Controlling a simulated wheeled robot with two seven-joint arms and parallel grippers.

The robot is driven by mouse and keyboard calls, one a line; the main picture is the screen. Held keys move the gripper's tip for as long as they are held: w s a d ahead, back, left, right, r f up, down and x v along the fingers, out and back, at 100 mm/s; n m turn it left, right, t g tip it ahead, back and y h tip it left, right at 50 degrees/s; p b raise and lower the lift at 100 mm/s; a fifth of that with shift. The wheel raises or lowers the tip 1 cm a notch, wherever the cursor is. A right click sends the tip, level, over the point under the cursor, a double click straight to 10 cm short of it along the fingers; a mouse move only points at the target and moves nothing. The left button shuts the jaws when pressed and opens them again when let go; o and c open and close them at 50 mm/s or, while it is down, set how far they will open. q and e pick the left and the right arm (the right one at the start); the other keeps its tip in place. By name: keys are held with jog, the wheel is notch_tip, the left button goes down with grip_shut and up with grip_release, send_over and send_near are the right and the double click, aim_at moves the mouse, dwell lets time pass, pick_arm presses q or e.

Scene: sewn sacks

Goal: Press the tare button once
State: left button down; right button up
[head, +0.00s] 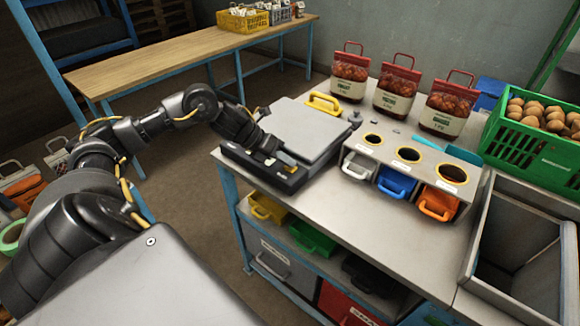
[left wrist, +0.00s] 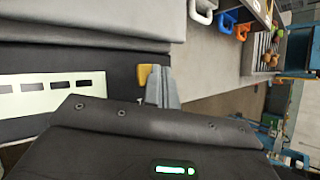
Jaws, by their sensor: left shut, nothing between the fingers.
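The scale has a flat grey weighing plate (head: 308,132) and a black front panel (head: 262,172) at the near left of the steel table. My left gripper (head: 284,158) is over this panel, pointing down at it, shut and empty. In the left wrist view its grey fingers (left wrist: 162,88) are together beside a yellow button (left wrist: 144,76). I cannot tell whether they touch it. A pale strip with several dark slots (left wrist: 48,94) lies on the same panel. The button's lettering cannot be read. My right gripper is not in view.
A steel holder with three round holes (head: 409,172) stands to the right, with red sacks (head: 396,88) behind. A green crate of potatoes (head: 530,148) and an open metal bin (head: 520,250) are farther right. The front tabletop is clear.

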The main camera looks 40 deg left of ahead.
aim_at(285, 168)
pick_arm(q)
jog(key=shift+r+p, duration=0.55)
jog(key=shift+r, duration=0.35)
jog(key=shift+r+p, duration=1.75)
jog(key=shift+r, duration=0.8)
jog(key=shift+s+a+f, duration=0.1)
jog(key=shift+f, duration=0.05)
